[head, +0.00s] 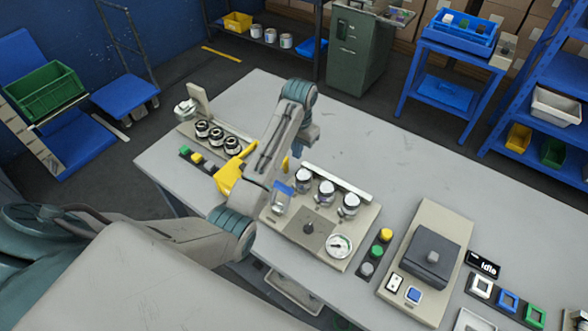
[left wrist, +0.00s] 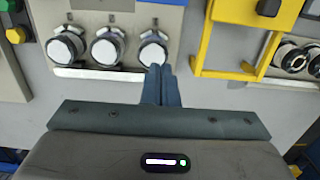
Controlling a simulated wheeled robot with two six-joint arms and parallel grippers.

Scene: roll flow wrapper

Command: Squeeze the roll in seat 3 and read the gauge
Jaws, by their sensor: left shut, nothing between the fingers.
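Three white-topped rolls stand in a row on a beige gauge board (head: 290,228): the left one (head: 303,181), the middle one (head: 326,192) and the right one (head: 348,205) in the head view. I cannot read seat numbers. A round white gauge (head: 340,245) sits at the board's front right corner; its reading is too small to tell. My left gripper (left wrist: 160,72) is shut and empty. In the left wrist view its tips overlap the lower edge of the rightmost roll (left wrist: 153,52), nearest the yellow frame (left wrist: 242,40). I cannot tell whether they touch. My right gripper is out of view.
Black-and-white rolls (head: 217,136) stand on another board at the left. The yellow frame (head: 228,177) lies between the boards. A button strip (head: 376,252) and a beige unit with a dark box (head: 431,258) stand right of the gauge board. The table's back right is clear.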

